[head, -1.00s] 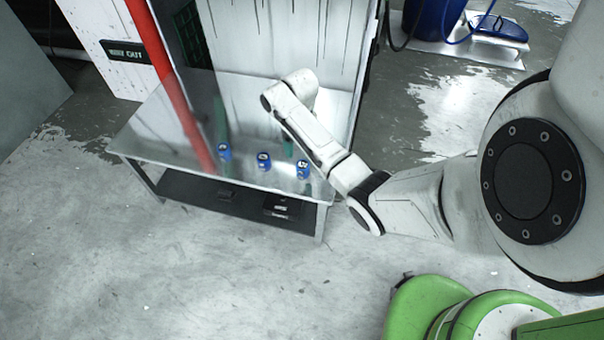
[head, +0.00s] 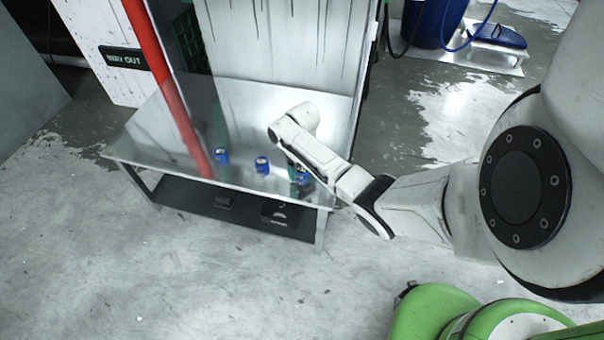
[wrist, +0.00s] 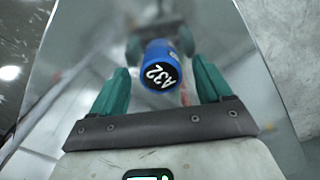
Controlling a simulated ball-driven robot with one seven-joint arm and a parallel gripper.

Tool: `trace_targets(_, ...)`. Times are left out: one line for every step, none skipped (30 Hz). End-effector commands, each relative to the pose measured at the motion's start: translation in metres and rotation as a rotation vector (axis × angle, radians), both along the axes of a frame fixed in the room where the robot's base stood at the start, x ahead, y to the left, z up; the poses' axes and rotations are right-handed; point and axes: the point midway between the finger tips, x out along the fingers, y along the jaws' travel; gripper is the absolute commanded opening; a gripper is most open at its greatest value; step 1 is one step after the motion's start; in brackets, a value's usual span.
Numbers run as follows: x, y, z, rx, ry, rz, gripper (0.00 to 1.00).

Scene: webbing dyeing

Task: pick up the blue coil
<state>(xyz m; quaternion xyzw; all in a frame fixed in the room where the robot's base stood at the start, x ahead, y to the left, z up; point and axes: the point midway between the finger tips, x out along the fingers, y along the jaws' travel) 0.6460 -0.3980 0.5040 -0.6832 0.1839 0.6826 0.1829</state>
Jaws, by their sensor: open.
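Three small blue coils stand in a row near the front edge of the metal table: a left one (head: 221,155), a middle one (head: 262,164) and a right one (head: 303,177). My arm partly covers the right coil in the head view. In the wrist view a blue coil (wrist: 158,66) with a black end marked A32 lies ahead, between the green fingers. My gripper (wrist: 161,74) is open, with a finger on either side of that coil and gaps showing. In the head view its fingers are mostly hidden behind my arm.
The metal table (head: 150,148) has a lower shelf (head: 185,200) with dark items on it. A red post (head: 165,80) rises at the left, and a white streaked panel (head: 285,45) stands behind. A blue bin (head: 440,20) is at the back right. The floor in front is clear.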

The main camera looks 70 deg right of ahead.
Motion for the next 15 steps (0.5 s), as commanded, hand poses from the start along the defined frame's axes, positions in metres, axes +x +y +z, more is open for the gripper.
trace_targets(0.0001,-0.0004,-0.0007,-0.001,0.0,0.0,0.78)
trace_targets(0.0002,-0.0003,-0.0006,-0.001,-0.001,0.0,0.78)
trace_targets(0.0002,-0.0002,-0.0004,-0.001,-0.001,0.0,0.78)
trace_targets(0.0002,-0.0002,-0.0003,-0.001,-0.001,0.0,0.78)
trace_targets(0.0002,-0.0001,-0.0003,-0.001,-0.001,0.0,0.78)
trace_targets(0.0002,0.0,-0.0003,-0.001,-0.001,0.0,0.78)
trace_targets(0.0002,0.0,-0.0003,-0.001,-0.001,0.0,0.76)
trace_targets(0.0003,0.0001,-0.0003,0.0,0.0,0.0,0.73)
trace_targets(0.0003,0.0001,-0.0003,0.0,0.0,0.0,0.69)
trace_targets(0.0002,0.0001,-0.0003,0.0,0.0,0.0,0.67)
trace_targets(0.0002,0.0002,-0.0003,0.0,0.0,0.0,0.64)
trace_targets(0.0002,0.0002,-0.0003,0.0,0.0,0.0,0.6)
trace_targets(0.0002,0.0002,-0.0003,0.0,0.0,0.0,0.57)
trace_targets(0.0003,0.0003,-0.0003,0.0,0.0,0.0,0.54)
trace_targets(0.0002,0.0002,-0.0003,0.0,0.0,0.0,0.5)
